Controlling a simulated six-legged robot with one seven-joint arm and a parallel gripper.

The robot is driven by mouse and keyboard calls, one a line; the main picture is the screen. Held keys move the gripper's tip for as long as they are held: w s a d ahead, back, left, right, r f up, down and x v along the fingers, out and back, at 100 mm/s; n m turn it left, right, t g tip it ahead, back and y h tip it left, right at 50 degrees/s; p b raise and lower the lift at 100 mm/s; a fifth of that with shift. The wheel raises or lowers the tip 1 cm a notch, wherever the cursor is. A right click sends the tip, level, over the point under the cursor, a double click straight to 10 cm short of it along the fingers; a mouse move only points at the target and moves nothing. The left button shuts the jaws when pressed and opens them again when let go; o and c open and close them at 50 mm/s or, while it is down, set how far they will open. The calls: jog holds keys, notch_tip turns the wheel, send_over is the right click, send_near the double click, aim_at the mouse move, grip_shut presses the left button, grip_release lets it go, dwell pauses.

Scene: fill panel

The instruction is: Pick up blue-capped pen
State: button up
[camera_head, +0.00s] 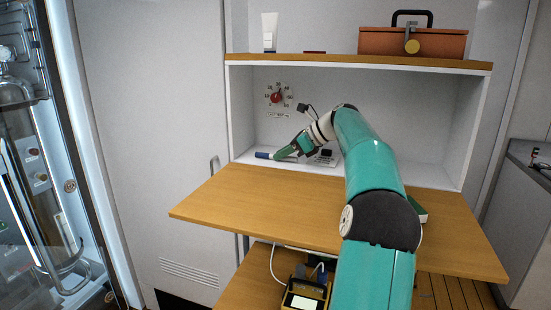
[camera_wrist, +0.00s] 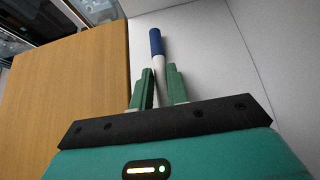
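The blue-capped pen (camera_wrist: 156,45) shows in the wrist view with its blue cap pointing away from me and its white barrel running back between my green fingers. In the head view the pen (camera_head: 262,155) lies on the floor of the white wall niche, at its left side, cap to the left. My gripper (camera_head: 284,153) is low over its right part. In the wrist view my gripper (camera_wrist: 160,74) looks open, with one finger on each side of the barrel and a narrow gap at the right finger. The pen's rear end is hidden.
A wooden fold-down board (camera_head: 240,205) extends in front of the niche (camera_head: 430,150). A red dial (camera_head: 277,97) is on the niche's back wall. A small grey device (camera_head: 324,158) stands right of my gripper. An orange toolbox (camera_head: 380,42) and a white tube (camera_head: 269,32) are on the shelf above.

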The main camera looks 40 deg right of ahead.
grip_shut()
jog(key=shift+r, duration=0.1)
